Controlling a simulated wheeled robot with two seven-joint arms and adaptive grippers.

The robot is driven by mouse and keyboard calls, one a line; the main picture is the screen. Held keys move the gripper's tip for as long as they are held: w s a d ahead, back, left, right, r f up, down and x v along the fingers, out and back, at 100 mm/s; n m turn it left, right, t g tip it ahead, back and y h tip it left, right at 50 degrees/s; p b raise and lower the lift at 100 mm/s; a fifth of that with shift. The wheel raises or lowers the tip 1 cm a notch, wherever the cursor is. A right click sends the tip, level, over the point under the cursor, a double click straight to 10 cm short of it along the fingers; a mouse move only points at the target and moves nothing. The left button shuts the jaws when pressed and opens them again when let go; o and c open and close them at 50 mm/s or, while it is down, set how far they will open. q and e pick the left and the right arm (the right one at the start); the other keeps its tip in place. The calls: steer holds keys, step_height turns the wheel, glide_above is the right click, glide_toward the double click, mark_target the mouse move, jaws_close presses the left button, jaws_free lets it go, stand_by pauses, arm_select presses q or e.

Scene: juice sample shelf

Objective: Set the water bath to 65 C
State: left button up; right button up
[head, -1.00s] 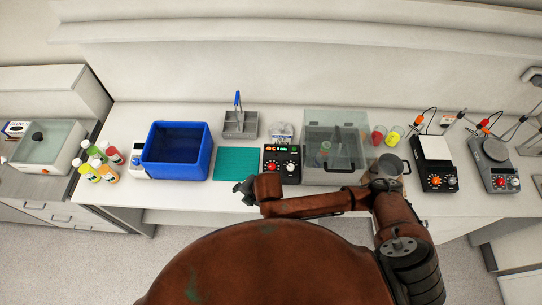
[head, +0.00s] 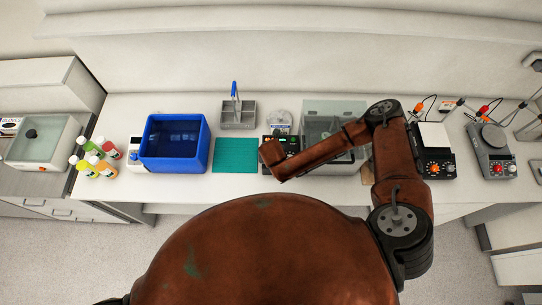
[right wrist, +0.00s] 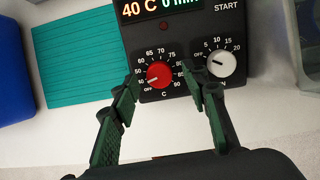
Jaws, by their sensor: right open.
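The water bath's control box (head: 292,141) stands left of its clear-lidded tank (head: 318,112), and my right arm partly covers both in the head view. In the right wrist view the display (right wrist: 152,9) reads 40 C and 0 min. The red temperature knob (right wrist: 159,75) has a dial marked from OFF up to 90, and its white mark points to the lower left, near OFF. The white timer knob (right wrist: 221,64) is to its right. My right gripper (right wrist: 164,88) is open, its green-padded fingers on either side of the red knob, with no clear contact. My left gripper is out of view.
A teal mat (head: 235,156) and a blue tub (head: 150,137) lie left of the control box. A grey caddy (head: 239,116) stands behind the mat. Hot-plate-like devices (head: 434,166) are at the right. Bottles with coloured contents (head: 95,150) stand at the far left.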

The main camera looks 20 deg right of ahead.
steer(key=shift+w+f, duration=0.25)
steer(key=shift+f, duration=0.4)
steer(key=shift+c, duration=0.7)
jaws_close()
